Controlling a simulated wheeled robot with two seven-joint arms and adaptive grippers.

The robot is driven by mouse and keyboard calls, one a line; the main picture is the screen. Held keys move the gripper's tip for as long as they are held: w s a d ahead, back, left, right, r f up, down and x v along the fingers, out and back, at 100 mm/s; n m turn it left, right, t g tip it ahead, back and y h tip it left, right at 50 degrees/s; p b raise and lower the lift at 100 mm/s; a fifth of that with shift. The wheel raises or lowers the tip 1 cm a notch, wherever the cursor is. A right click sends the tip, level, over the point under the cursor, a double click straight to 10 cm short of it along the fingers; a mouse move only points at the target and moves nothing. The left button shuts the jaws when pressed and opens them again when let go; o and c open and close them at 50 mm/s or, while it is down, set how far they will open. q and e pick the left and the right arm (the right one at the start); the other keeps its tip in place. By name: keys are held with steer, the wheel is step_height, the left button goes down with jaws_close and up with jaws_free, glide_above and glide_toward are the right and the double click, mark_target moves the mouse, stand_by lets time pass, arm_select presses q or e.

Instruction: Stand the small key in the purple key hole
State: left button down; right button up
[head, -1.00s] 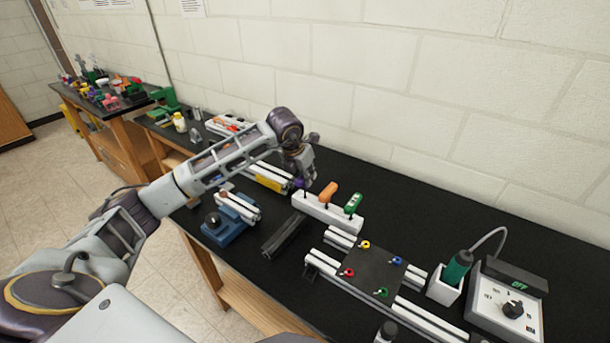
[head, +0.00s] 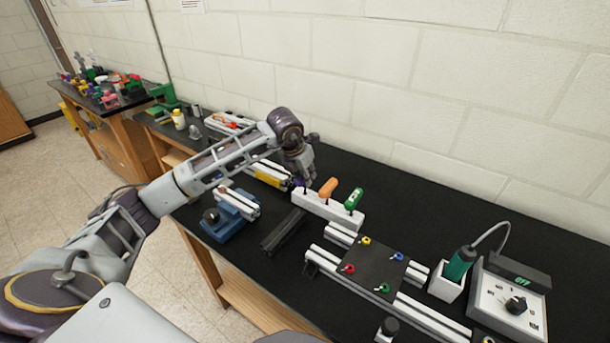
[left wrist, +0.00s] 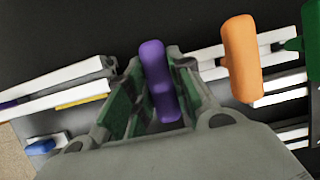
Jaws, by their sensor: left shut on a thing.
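A white key holder block (head: 345,217) stands on the black bench in the middle of the head view. The purple-handled key (head: 299,183) is at its left end, partly hidden by my left gripper (head: 302,174). In the left wrist view the purple handle (left wrist: 160,80) lies between the green-padded fingers, which are shut on it. I cannot tell how deep the key's lower end sits in the block. My right gripper is not in view.
An orange key (head: 328,187) and a green key (head: 353,199) stand close to the right in the same block. A dark plate (head: 373,269) with coloured rings lies in front. A soldering station (head: 508,300) is at right. Open bench lies behind the block.

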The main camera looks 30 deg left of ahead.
arm_select(q)
steer(key=shift+f, duration=0.15)
steer(key=c, duration=1.2)
jaws_free()
steer(key=shift+o, duration=0.2)
steer(key=shift+s+r, duration=0.25)
steer(key=shift+r, duration=0.4)
steer(key=v, duration=1)
steer(key=shift+r, duration=0.3)
